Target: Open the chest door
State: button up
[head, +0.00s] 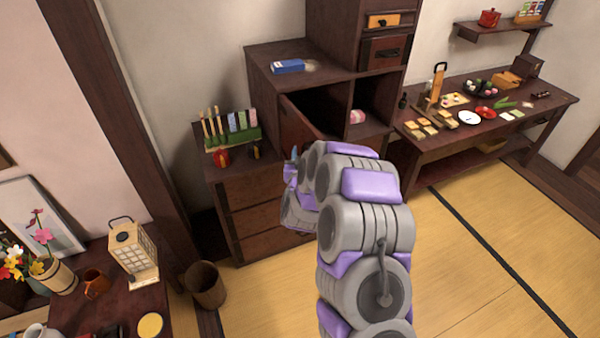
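The dark wooden chest (262,60) stands against the back wall. Its reddish-brown door (297,124) is at the left of the upper compartment and stands partly open at an angle. The dark inside of the compartment shows to the right of the door. My arm reaches up from the bottom of the head view toward the chest. My gripper (292,158) is in front of the door's lower part, with only a small bluish tip showing. The arm hides most of it, and I cannot tell whether it touches the door or is open.
An open cubby right of the compartment holds a pink and white item (357,117). A blue box (288,66) lies on the chest top. A rack of brushes (232,135) stands on the lower left top. A food table (440,145) is at right. Tatami floor (470,290) is clear there.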

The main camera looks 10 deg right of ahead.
jog(key=p+v, duration=1.3)
jog(key=v, duration=0.3)
jog(key=shift+s+a, duration=0.25)
jog(key=shift+s, duration=0.05)
jog(key=shift+w, duration=0.1)
dwell(0.3)
